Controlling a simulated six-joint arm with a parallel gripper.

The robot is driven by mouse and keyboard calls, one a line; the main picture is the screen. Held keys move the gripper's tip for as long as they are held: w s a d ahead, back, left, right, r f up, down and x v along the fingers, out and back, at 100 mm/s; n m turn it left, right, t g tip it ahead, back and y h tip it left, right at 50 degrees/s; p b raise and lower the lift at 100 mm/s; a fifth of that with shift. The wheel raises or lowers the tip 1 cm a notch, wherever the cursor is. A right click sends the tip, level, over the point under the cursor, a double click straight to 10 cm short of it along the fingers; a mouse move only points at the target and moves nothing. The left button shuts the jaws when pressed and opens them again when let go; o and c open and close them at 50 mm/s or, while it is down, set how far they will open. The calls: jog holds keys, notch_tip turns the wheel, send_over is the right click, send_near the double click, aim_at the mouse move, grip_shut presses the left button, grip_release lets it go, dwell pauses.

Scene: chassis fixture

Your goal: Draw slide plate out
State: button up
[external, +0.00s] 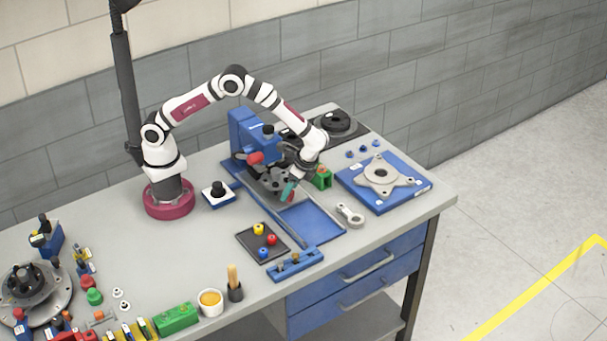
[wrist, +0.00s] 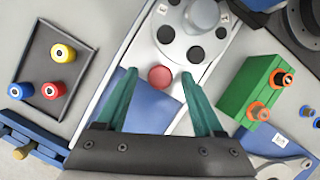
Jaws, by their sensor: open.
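The slide plate (wrist: 146,58) is a light grey plate lying in a long blue bed (external: 313,223).
A blue press-like frame (external: 246,130) stands over the back of the bed. A green block (wrist: 250,90) is close on the right. A dark tray (external: 246,247) with coloured pegs lies on the left. The front of the blue bed is bare.

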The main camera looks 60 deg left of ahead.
jog(key=shift+a+f, duration=0.1)
jog(key=shift+f, duration=0.15)
grip_shut()
dwell(1.4)
